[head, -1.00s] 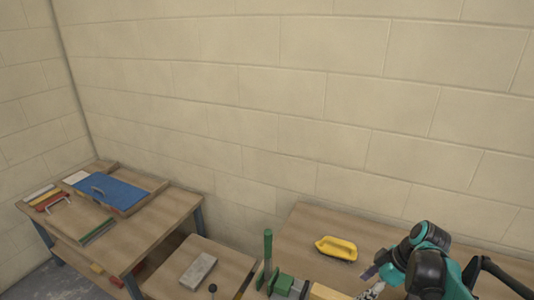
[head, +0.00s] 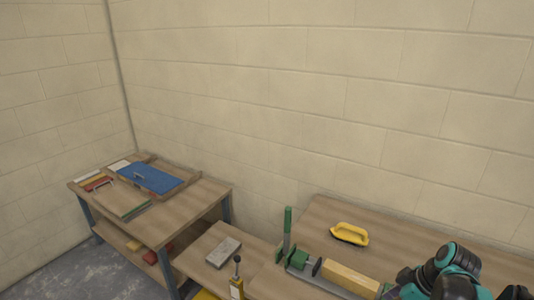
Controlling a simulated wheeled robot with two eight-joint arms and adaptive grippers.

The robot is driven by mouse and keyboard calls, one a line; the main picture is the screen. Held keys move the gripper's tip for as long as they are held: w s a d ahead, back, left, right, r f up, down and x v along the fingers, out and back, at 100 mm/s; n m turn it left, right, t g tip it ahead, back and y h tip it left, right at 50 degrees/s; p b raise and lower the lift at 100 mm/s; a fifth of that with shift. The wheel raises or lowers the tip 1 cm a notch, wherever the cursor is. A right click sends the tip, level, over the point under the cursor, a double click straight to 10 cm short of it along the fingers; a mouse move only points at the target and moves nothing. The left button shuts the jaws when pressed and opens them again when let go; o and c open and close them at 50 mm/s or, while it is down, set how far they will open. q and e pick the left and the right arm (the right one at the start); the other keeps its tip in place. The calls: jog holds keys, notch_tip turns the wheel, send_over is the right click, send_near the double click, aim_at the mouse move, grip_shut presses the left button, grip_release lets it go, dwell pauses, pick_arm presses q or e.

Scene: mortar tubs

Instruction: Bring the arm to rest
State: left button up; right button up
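One of my arms, teal and black, shows at the lower right of the head view, over the right end of the right-hand bench (head: 400,247). Its gripper is hidden behind the arm links or cut off by the picture's lower edge, so its fingers do not show. A small dark part of my body shows at the bottom right corner. No arm comes in from the left. I cannot see either gripper holding anything.
A lower table holds a grey brick (head: 223,252). Floor at lower left (head: 60,272) is clear.

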pick_arm(q)
jog(key=shift+w, duration=0.2)
pick_arm(e)
jog(key=s+a+r+m+t+h, duration=0.1)
jog(key=s+a+m+t, duration=0.1)
jog(key=s+a+m, duration=0.2)
jog(key=s+a+m+t+h, duration=0.2)
jog(key=a+m, duration=0.4)
jog(key=a, duration=0.3)
jog(key=shift+s+r+t, duration=0.3)
jog(key=shift+s+r, duration=0.1)
jog(key=shift+s, duration=0.45)
jog(key=shift+a, duration=0.1)
